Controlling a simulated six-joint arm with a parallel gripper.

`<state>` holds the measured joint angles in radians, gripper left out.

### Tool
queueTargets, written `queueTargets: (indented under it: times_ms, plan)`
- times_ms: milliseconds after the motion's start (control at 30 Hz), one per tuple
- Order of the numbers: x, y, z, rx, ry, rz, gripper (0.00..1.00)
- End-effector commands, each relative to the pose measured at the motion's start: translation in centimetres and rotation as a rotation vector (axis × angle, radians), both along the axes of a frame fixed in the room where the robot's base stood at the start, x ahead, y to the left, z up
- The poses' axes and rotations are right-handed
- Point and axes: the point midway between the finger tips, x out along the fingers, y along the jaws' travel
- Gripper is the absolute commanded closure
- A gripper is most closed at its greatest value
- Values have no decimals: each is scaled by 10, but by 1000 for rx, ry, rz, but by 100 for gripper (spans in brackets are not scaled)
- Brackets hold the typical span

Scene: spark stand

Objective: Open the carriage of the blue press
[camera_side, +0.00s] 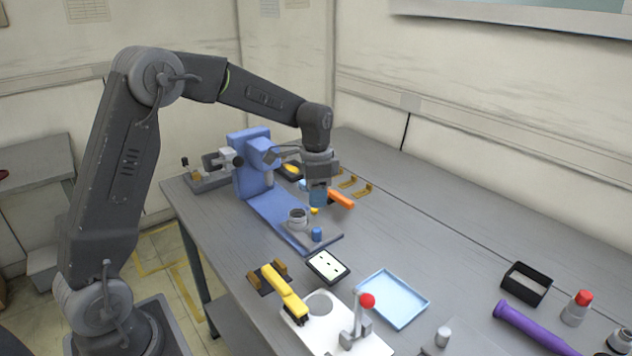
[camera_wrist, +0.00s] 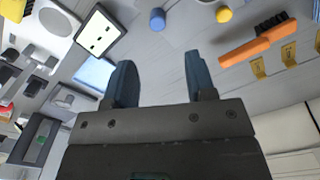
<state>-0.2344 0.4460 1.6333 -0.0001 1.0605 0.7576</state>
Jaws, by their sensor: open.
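The blue press (camera_side: 250,165) stands on the bench left of centre, with a long blue bed (camera_side: 272,217) reaching toward the camera. A grey ring-shaped cup (camera_side: 297,216) sits toward the near end of the bed, on what looks like the carriage. A blue knob (camera_side: 316,234) stands at the near end and a small yellow knob (camera_side: 314,211) is to its upper right. My gripper (camera_side: 318,200) is open and empty, above and just right of the bed. In the wrist view the fingers (camera_wrist: 162,75) are apart, with a blue knob (camera_wrist: 157,19) and a yellow knob (camera_wrist: 223,15) beyond them.
An orange-handled brush (camera_side: 341,198) lies close to the right of my gripper. A black-framed white plate (camera_side: 328,267), a light blue tray (camera_side: 392,298) and a yellow-handled tool (camera_side: 284,290) lie in front. The bench right of the brush is largely clear.

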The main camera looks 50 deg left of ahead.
Motion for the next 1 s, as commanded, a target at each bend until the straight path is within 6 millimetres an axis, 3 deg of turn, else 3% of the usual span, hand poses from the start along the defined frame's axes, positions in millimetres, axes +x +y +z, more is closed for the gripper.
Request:
queueTargets:
  times_ms: [200, 667, 833, 1000]
  plan:
    - [0, 0, 25, 0, -1, 0, 49]
    - [-3, -2, 33, 2, -7, 6, 49]
    - [-29, -21, 62, 12, -68, 63, 49]
    - [-83, -51, 98, 10, -174, 171, 49]
